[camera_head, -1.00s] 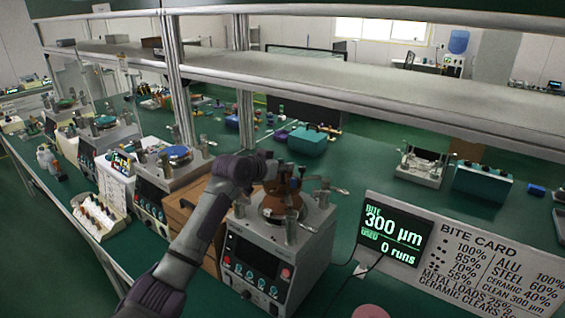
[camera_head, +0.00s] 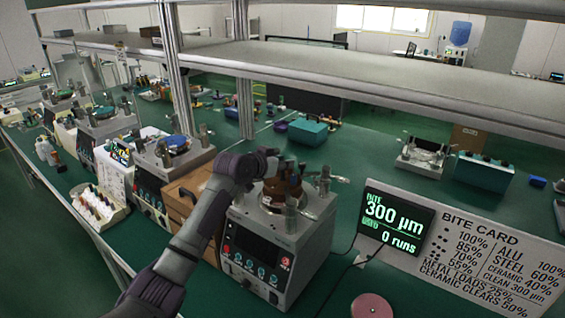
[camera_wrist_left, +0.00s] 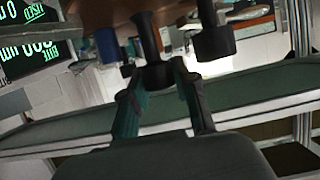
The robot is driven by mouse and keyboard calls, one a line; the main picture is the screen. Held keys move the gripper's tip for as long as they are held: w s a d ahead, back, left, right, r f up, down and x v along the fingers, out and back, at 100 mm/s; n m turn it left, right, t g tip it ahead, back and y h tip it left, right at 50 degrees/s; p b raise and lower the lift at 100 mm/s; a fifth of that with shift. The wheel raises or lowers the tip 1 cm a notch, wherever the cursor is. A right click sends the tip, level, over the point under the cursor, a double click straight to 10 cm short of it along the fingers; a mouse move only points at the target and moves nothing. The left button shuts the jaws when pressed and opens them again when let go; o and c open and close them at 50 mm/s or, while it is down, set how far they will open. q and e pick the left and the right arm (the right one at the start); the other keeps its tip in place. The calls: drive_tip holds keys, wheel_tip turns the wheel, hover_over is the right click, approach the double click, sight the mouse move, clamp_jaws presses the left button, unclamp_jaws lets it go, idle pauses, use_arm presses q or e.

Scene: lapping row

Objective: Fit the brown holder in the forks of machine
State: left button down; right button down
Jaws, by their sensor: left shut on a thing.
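My left gripper (camera_head: 277,170) is over the nearest lapping machine (camera_head: 285,238), a grey box with a dark front panel and buttons. It is shut on the brown holder (camera_head: 283,189), which is over the machine's round plate among upright metal posts. In the left wrist view the fingers (camera_wrist_left: 158,80) close around a dark knob under the brown holder body (camera_wrist_left: 125,12). Metal fork parts (camera_head: 292,212) stand around the plate. I cannot tell whether the holder touches the forks or sits between them. My right gripper is not in view.
A display (camera_head: 393,217) reading 300 µm and 0 runs stands right of the machine, beside a bite card (camera_head: 490,260). A wooden box (camera_head: 187,200) and similar machines stand left. A shelf (camera_head: 370,80) spans above the bench. A pink disc (camera_head: 371,306) lies in front.

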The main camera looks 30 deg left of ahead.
use_arm(q)
drive_tip(key=shift+r+p, duration=0.15)
drive_tip(key=shift+p, duration=0.5)
idle(1.0)
drive_tip(key=shift+f+b, duration=0.65)
drive_tip(key=shift+f, duration=0.5)
drive_tip(key=c, duration=0.8)
unclamp_jaws()
drive_tip(key=shift+s+f, duration=0.1)
drive_tip(key=shift+f, duration=0.05)
drive_tip(key=v, duration=1.2)
